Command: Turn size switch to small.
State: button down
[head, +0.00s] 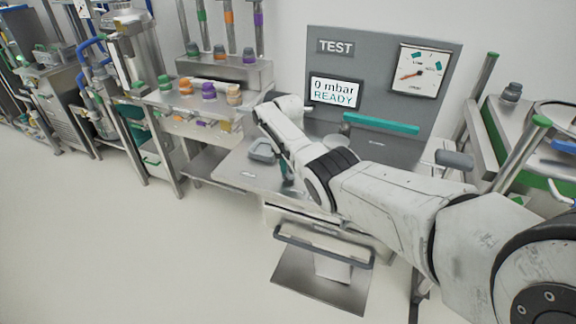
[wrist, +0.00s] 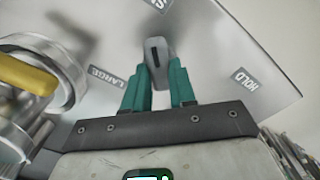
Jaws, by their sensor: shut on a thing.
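In the head view my arm hides most of the gripper and the switch cannot be made out.
In the wrist view a round metal fitting with a yellow part (wrist: 28,74) stands close on the left. In the head view a grey TEST panel (head: 380,75) with a READY display (head: 334,92) and a dial stands behind the bench. A handled drawer front (head: 322,246) is below.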

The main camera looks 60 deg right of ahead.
aim_at(288, 168)
jog(key=shift+w+r, duration=0.1)
jog(key=shift+r, duration=0.05)
jog(key=c, duration=0.9)
grip_release()
notch_tip(288, 168, up, 11)
jog(key=shift+f, duration=0.15)
